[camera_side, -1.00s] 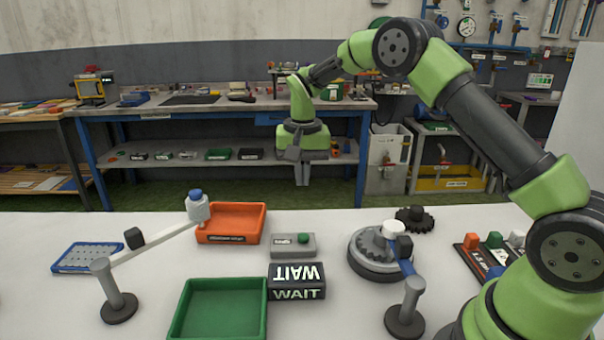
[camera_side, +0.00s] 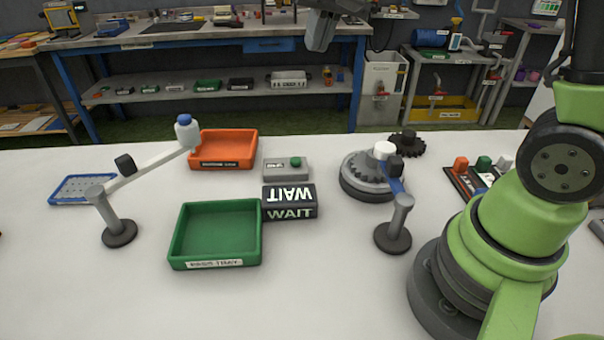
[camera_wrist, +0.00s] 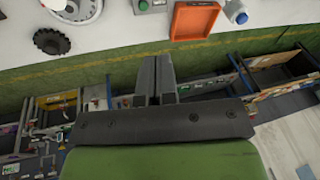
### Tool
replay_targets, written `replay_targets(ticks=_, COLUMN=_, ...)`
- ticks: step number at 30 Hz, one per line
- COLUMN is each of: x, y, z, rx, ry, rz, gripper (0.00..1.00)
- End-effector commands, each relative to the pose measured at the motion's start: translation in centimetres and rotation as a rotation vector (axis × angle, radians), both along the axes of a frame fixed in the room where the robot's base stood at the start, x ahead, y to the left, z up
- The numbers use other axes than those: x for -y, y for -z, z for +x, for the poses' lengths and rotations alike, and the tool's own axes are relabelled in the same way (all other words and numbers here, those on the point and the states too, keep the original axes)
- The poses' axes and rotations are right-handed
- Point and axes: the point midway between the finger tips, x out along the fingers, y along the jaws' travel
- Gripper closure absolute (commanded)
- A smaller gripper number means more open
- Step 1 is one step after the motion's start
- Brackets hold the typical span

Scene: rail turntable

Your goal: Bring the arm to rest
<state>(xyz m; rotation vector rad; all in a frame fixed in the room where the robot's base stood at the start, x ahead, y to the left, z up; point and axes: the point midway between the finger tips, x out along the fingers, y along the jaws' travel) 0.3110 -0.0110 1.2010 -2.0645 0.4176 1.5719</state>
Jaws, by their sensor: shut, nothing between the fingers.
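My gripper (camera_side: 321,30) is at the top of the side view, high above the far side of the white table. Its fingers point down and are closed together, with nothing held. In the wrist view my gripper (camera_wrist: 155,75) also shows its two fingers side by side, with the floor and the shelving beyond them. Most of my arm above the gripper is outside the side view.
The white table (camera_side: 330,290) holds a green tray (camera_side: 215,262), an orange tray (camera_side: 222,163), a WAIT sign box (camera_side: 290,203), a grey box with a green button (camera_side: 286,170), a round turntable (camera_side: 366,190), a black gear (camera_side: 407,144) and two posts with arms. The gripper is clear of them.

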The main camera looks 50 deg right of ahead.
Motion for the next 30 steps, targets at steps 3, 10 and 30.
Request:
replay_targets(ticks=3, x=-1.2, y=-2.2, z=-4.1, rx=0.090, ry=-0.054, rz=0.004, gripper=1.00)
replay_targets(ticks=10, x=-2.9, y=-3.2, z=-11.6, rx=0.245, ry=-0.149, rz=0.010, gripper=1.00)
replay_targets(ticks=30, x=-3.8, y=-1.6, z=-16.8, rx=0.365, ry=-0.219, rz=0.009, gripper=1.00)
